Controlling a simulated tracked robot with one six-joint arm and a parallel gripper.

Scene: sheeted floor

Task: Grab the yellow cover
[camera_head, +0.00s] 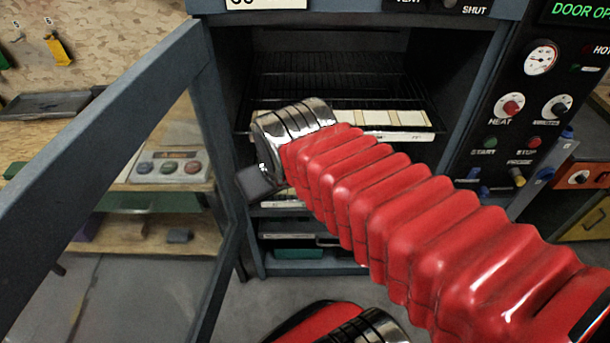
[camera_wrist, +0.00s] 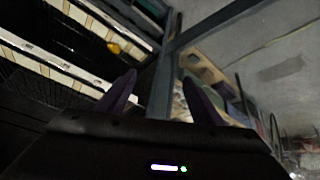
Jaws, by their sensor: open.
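A small yellow piece (camera_wrist: 113,47) shows in the wrist view, between the pale-edged racks; I cannot tell whether it is the cover. It lies ahead of my gripper (camera_wrist: 160,88), up and left of the fingertips, and is not touched. The two dark fingers are spread apart with nothing between them. In the head view my arm reaches into the opening of the oven (camera_head: 460,70), and the fingers are hidden. No yellow cover can be made out inside the oven there. A yellow-ended plug (camera_head: 517,177) sits low on the control panel.
The oven door (camera_head: 100,150) stands open at left, its frame close to my wrist. Wire racks (camera_head: 330,85) and a pale slatted tray (camera_head: 400,118) fill the oven. A bench with a button box (camera_head: 172,168) stands beyond the door. A yellow tag (camera_head: 58,50) hangs on the wall.

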